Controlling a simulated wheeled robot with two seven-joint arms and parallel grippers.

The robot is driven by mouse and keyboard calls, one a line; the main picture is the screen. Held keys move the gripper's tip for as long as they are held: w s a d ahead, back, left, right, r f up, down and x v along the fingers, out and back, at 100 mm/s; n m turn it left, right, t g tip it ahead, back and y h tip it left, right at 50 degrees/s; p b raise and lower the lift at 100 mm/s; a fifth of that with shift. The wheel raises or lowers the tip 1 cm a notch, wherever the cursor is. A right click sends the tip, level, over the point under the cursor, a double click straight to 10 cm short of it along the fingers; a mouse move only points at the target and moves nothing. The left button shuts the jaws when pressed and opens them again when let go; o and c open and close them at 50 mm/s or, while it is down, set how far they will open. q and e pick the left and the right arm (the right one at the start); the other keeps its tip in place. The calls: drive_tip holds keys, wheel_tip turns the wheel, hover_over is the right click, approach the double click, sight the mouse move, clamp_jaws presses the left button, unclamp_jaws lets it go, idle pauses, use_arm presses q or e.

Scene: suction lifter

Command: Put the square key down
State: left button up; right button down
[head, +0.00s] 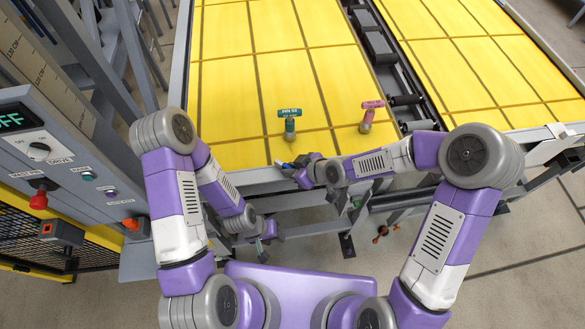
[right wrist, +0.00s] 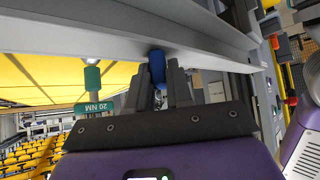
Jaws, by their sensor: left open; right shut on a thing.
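My right gripper (head: 293,166) is at the front edge of the yellow table, in the head view. In the right wrist view its two dark fingers (right wrist: 158,92) are shut on a small blue piece, the square key (right wrist: 156,67). The key's blue end sticks out past the fingertips beside the grey table rail. In the head view only a bit of blue (head: 281,164) shows at the gripper's tip, and the key's shape is mostly hidden. My left gripper (head: 268,236) hangs open and empty, low in front of the table.
A green T-handled tool (head: 289,122) and a pink T-handled tool (head: 368,116) stand upright on the yellow table (head: 233,100). The green one also shows beside my right gripper in the wrist view (right wrist: 93,80). A control cabinet (head: 62,160) with knobs stands at the left.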

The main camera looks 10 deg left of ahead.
drive_tip(key=shift+f, duration=0.2)
drive_tip(key=c, duration=1)
unclamp_jaws()
drive_tip(key=shift+r, duration=0.1)
